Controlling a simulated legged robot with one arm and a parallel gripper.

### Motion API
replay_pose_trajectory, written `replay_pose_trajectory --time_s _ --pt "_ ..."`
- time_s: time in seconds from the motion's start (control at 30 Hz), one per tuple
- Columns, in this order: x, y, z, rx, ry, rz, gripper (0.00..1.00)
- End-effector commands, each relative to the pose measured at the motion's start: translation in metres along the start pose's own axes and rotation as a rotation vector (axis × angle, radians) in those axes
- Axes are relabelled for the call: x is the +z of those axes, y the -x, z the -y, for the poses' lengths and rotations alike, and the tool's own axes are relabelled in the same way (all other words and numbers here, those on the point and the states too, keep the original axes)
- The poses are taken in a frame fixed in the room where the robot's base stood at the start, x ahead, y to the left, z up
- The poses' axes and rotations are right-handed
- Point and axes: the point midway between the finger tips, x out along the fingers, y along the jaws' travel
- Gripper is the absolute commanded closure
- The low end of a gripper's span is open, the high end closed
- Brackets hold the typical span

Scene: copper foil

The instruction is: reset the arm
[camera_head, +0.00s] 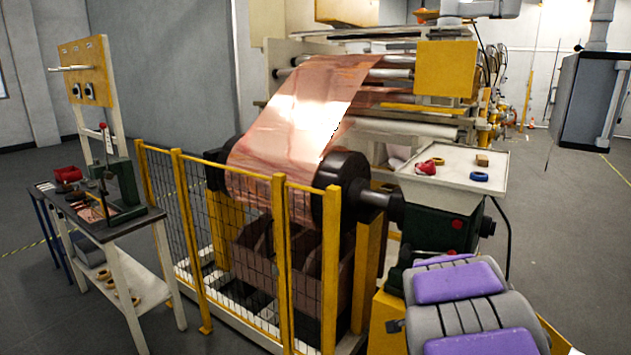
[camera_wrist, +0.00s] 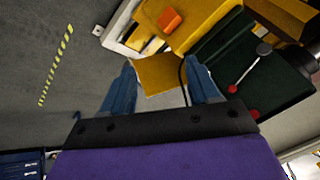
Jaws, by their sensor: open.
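My gripper (camera_wrist: 160,64) shows in the wrist view with its two blue fingers spread apart and nothing between them. Behind the gap lie a yellow panel and grey floor. My purple and grey arm (camera_head: 458,283) is at the lower right of the head view, in front of the machine's near right corner. The gripper itself cannot be made out in the head view.
A yellow-framed mesh fence (camera_head: 282,270) guards the copper foil (camera_head: 300,112) roll. A small white tray table (camera_head: 456,178) stands close beyond my arm. A workbench (camera_head: 128,225) is at left. A dark green machine part (camera_wrist: 243,75) with a lever is at the wrist view's right.

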Motion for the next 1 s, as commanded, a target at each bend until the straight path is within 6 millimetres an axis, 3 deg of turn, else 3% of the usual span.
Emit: replay_pose_trajectory --time_s 0.03,0.2,0.6,0.8,1.0 --pt "0.009 0.017 -0.011 0.018 0.051 0.023 0.39" --pt "0.047 0.067 -0.059 0.089 0.256 0.129 0.39" --pt "0.147 0.173 -0.188 0.161 0.801 0.447 0.39" --pt "0.184 0.21 -0.251 0.161 1.06 0.593 0.39" --pt "0.199 0.226 -0.282 0.16 1.19 0.669 0.39"
